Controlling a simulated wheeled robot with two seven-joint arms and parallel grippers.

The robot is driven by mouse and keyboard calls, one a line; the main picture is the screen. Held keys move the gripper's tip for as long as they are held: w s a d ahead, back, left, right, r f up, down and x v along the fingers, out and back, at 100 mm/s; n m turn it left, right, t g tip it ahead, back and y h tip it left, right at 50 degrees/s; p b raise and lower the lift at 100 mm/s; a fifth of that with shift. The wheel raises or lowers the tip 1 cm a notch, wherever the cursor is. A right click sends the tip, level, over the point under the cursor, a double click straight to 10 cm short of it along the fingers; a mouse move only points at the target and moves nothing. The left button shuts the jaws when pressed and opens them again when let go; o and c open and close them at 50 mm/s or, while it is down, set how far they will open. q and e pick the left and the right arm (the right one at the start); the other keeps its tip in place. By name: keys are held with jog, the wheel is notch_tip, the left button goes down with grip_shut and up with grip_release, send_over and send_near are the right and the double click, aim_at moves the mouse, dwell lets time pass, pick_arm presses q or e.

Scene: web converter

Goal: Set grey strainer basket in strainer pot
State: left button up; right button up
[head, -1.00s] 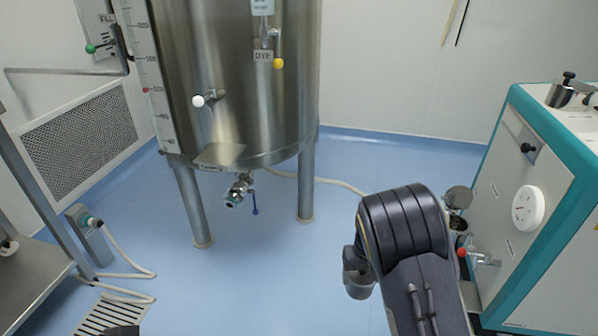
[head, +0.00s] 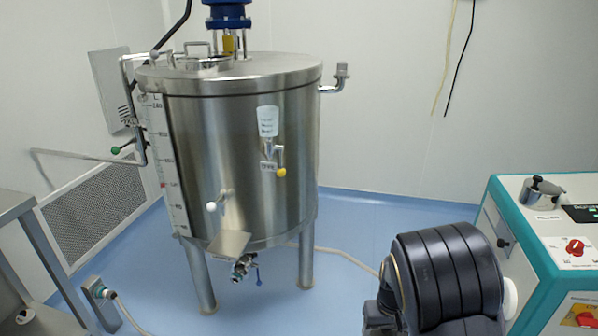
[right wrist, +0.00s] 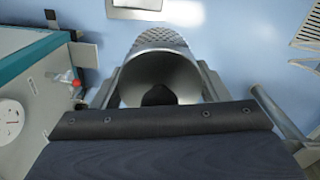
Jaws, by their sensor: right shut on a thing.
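The grey strainer basket (right wrist: 158,48) shows in the right wrist view as a metal cup with a dimpled or perforated outer wall. Its open mouth faces the camera, with a dark spot inside. My right gripper (right wrist: 160,72) is shut on it, one finger at each side. In the head view my black right arm hides the gripper and basket. The strainer pot cannot be made out in the head view, where my arm covers the near side of the machine. In the right wrist view a red-knobbed valve (right wrist: 76,84) stands beside the machine, left of the basket. My left gripper is not in view.
A tall steel tank (head: 245,160) on legs stands at centre left. A teal and white machine (head: 530,245) stands at the right, close to my right arm. A steel table (head: 22,255) is at the left edge. Blue floor lies open between tank and machine.

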jog(key=r+p, duration=0.1)
jog(key=s+r+p, duration=0.1)
jog(key=r, duration=0.1)
jog(key=r+p, duration=0.1)
jog(key=r, duration=0.1)
jog(key=shift+s+r+p, duration=0.1)
jog(key=shift+s+p, duration=0.25)
jog(key=shift+s, duration=0.05)
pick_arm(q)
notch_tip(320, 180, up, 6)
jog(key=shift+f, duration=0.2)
pick_arm(e)
jog(key=shift+f, duration=0.2)
